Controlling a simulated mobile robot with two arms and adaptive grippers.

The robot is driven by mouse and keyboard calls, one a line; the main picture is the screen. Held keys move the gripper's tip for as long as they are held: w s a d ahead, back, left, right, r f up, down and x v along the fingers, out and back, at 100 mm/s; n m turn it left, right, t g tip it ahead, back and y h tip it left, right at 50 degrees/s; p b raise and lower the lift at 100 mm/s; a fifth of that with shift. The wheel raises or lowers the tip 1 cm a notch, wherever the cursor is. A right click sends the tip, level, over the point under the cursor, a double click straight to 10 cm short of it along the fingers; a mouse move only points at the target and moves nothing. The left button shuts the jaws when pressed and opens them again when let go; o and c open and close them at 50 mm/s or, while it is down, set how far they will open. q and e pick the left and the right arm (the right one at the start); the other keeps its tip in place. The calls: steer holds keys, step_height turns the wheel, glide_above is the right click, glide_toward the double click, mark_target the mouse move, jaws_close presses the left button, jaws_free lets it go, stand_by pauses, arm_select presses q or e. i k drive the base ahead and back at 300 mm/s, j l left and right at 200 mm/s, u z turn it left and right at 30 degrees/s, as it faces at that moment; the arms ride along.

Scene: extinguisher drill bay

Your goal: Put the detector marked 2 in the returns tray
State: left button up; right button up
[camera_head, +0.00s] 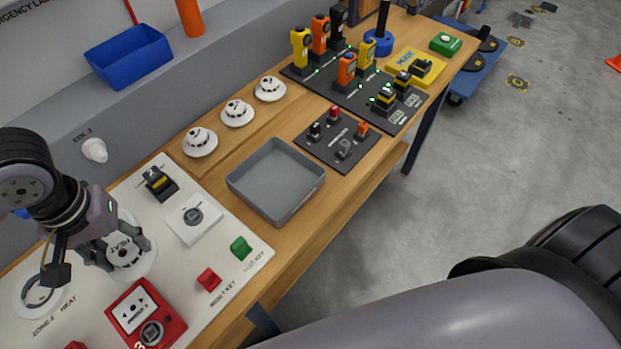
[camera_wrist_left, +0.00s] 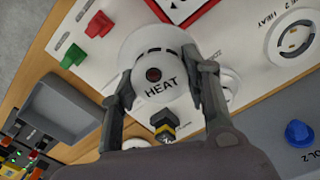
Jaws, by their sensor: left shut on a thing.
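A white round detector lettered HEAT (camera_head: 124,252) is between the fingers of my left gripper (camera_head: 116,249), which is shut on it above the white panel. In the left wrist view the detector (camera_wrist_left: 157,62) has a dark red centre, with the fingers (camera_wrist_left: 160,88) on both sides. I cannot tell whether it touches a base below, and I see no number on it. The returns tray appears to be the empty grey tray (camera_head: 250,186), right of the panel; it also shows in the left wrist view (camera_wrist_left: 41,119). My right gripper is out of view.
Three white detectors (camera_head: 237,113) stand in a row behind the tray. The panel (camera_head: 232,222) carries an open ring base lettered HEAT (camera_head: 38,296), a red call point (camera_head: 146,314) and red and green keys. Dark boards (camera_head: 338,138) with devices lie beyond the tray.

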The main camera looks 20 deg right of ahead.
mark_target(278, 184)
steer(key=j+z, duration=0.15)
steer(key=z, duration=0.3)
steer(key=k+j+z, duration=0.1)
steer(key=z, duration=0.4)
steer(key=j+z, duration=0.1)
steer(key=z, duration=0.35)
steer(key=k+z, duration=0.15)
steer(key=z, duration=0.3)
steer(key=k+j+z, duration=0.1)
steer(key=k+j, duration=0.05)
steer(key=k, duration=0.05)
